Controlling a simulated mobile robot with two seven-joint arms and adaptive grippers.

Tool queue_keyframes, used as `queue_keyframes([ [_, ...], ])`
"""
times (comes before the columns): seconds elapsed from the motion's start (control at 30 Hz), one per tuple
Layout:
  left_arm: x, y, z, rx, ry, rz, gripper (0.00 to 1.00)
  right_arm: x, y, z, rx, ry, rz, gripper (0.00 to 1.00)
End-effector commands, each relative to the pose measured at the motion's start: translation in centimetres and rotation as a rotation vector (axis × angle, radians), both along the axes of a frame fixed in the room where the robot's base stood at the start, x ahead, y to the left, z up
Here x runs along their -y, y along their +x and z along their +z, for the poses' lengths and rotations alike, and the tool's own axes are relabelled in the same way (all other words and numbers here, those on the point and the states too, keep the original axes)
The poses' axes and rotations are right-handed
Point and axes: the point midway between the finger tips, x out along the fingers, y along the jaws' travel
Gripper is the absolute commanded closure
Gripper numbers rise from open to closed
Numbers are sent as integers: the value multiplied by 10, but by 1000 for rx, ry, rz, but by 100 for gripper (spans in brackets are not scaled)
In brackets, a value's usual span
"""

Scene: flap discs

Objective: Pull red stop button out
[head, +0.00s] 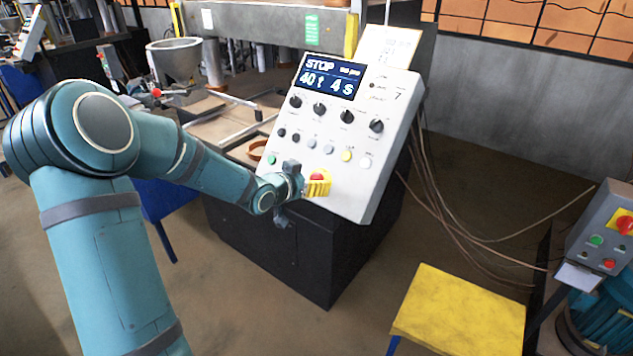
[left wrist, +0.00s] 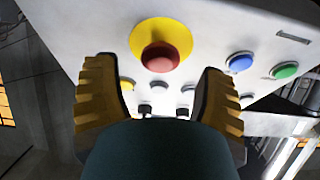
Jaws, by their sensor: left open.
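The red stop button (head: 316,177) sits on a yellow surround at the lower part of the white control panel (head: 350,205). In the left wrist view the red button (left wrist: 160,57) stands out from its round yellow base (left wrist: 160,33). My left gripper (head: 303,182) is at the panel beside the button. In the left wrist view its two yellow-padded fingers (left wrist: 160,95) are spread apart, one on each side below the button, with nothing between them. Whether a finger touches the panel cannot be told. My right gripper is in neither view.
The panel has a STOP display (head: 332,77), black knobs (head: 347,116) and several coloured buttons near the red one. Cables hang at its right. A yellow stool (head: 458,310) stands at front right. Another control box (head: 605,240) is at the right edge.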

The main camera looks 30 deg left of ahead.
Motion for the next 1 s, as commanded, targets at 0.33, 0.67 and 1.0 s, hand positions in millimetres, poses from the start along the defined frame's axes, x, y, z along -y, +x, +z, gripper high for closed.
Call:
queue_keyframes([
  [0.33, 3, 30, -12, 0, -1, 0, 29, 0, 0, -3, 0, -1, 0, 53],
  [0.67, 3, 31, -13, -1, 0, 0, 42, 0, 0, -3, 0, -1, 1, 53],
  [1.0, 2, 31, -12, 0, 0, 0, 100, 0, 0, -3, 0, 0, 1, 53],
])
